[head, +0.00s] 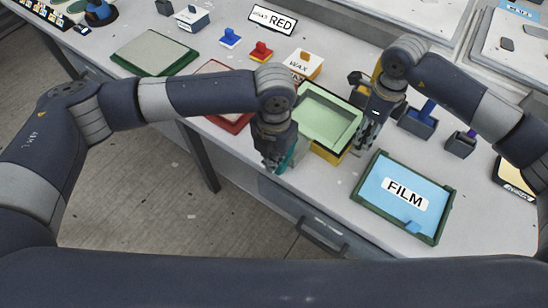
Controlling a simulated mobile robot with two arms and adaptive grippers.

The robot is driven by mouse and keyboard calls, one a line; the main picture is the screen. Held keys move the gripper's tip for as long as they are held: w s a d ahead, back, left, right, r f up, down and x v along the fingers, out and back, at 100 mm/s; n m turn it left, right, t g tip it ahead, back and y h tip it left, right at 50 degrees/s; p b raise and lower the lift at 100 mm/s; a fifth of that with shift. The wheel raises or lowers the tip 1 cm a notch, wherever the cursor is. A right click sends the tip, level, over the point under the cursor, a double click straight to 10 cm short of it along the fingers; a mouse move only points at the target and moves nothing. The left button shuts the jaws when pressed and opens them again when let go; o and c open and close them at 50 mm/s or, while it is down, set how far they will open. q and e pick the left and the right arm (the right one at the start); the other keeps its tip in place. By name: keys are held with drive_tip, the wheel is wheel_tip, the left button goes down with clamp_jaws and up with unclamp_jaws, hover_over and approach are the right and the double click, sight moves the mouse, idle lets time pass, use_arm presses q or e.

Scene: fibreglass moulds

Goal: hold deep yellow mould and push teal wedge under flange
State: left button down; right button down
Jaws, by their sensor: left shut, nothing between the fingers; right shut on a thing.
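The deep yellow mould (327,153) stands near the table's front edge in the head view, with a pale green hollow part (326,118) on top of it. My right gripper (364,145) is at the mould's right side and shut on it; the exact contact is partly hidden. My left gripper (274,165) is shut with nothing between its fingers, pointing down at the mould's front left. A teal piece, apparently the wedge (291,157), shows just right of its fingers, close against the mould. Most of the wedge is hidden, so I cannot tell how far it sits under the flange.
A blue FILM tray (368,199) with a green rim lies right of the mould. Blue (417,123) and purple-handled (461,144) blocks stand behind it. A red-rimmed tray (237,124) lies partly behind my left arm. A WAX block (304,66) stands behind the mould.

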use_arm(q)
drive_tip(key=shift+s+a+r, duration=0.3)
drive_tip(key=shift+s+r, duration=0.05)
drive_tip(key=shift+r, duration=0.3)
drive_tip(key=shift+s+a+r, duration=0.25)
drive_tip(key=shift+s+r, duration=0.15)
drive_tip(key=shift+r, duration=0.2)
drive_tip(key=shift+s+a+r, duration=0.3)
drive_tip(key=shift+s+r, duration=0.05)
drive_tip(key=shift+r, duration=0.3)
